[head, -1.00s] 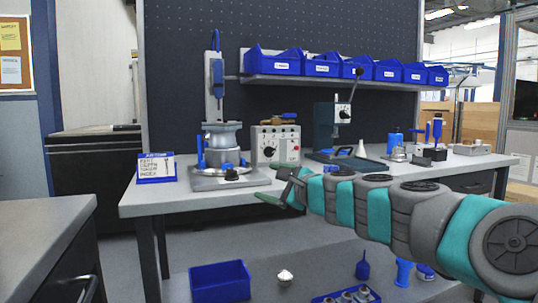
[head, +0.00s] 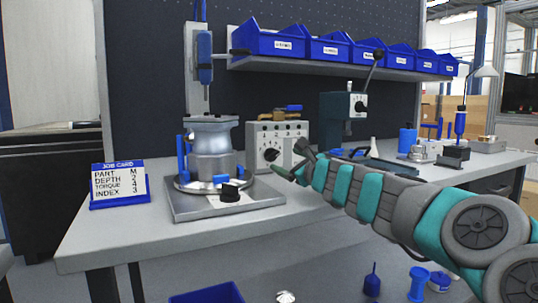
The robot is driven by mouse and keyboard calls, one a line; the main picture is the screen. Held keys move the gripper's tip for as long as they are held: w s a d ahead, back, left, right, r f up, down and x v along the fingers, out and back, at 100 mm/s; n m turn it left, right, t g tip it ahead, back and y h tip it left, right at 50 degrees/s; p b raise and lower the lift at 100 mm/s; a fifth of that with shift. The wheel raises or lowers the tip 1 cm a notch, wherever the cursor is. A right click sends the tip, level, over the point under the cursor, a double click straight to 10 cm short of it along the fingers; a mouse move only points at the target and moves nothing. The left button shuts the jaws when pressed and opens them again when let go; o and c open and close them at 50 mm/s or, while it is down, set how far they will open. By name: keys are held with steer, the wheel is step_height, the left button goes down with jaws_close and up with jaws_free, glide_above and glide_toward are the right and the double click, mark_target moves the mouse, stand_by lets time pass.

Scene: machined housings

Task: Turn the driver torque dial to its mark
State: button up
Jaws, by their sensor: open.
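The job card (head: 118,184) stands at the bench's left end and reads part M, depth 2, torque 4, index 3. A grey control box (head: 277,132) with figures 1 to 4 along its top stands behind the housing fixture. Its round black dial (head: 271,154) has a white pointer, whose exact setting is too small to tell. I cannot tell for certain that this is the driver torque dial. My gripper (head: 292,162) is open and empty, in front of the box's lower right in the picture and seemingly apart from it. It hides part of the box's right side.
A silver housing (head: 211,150) stands on a fixture plate (head: 190,209) with a black knob (head: 230,192) at its front. The blue driver (head: 204,58) hangs above. A dark press (head: 335,118) stands right of the box. Blue bins (head: 268,42) line the shelf. The front bench edge is clear.

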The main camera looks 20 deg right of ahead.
mark_target(273, 157)
steer(key=shift+w+a, duration=0.2)
steer(key=shift+w, duration=3.55)
steer(key=shift+c, duration=0.2)
jaws_close()
steer(key=shift+n, duration=0.3)
steer(key=n+b, duration=0.1)
steer(key=n, duration=0.1)
steer(key=shift+f+n, duration=0.15)
steer(key=shift+n, duration=0.25)
steer(key=n+b, duration=0.1)
steer(key=n, duration=0.2)
steer(key=shift+a+f+n+b, duration=0.1)
steer(key=shift+f+n+b, duration=0.05)
steer(key=shift+n+b, duration=0.2)
steer(key=n+b, duration=0.2)
steer(key=n, duration=0.2)
steer(key=shift+n, duration=0.25)
steer(key=shift+b, duration=0.35)
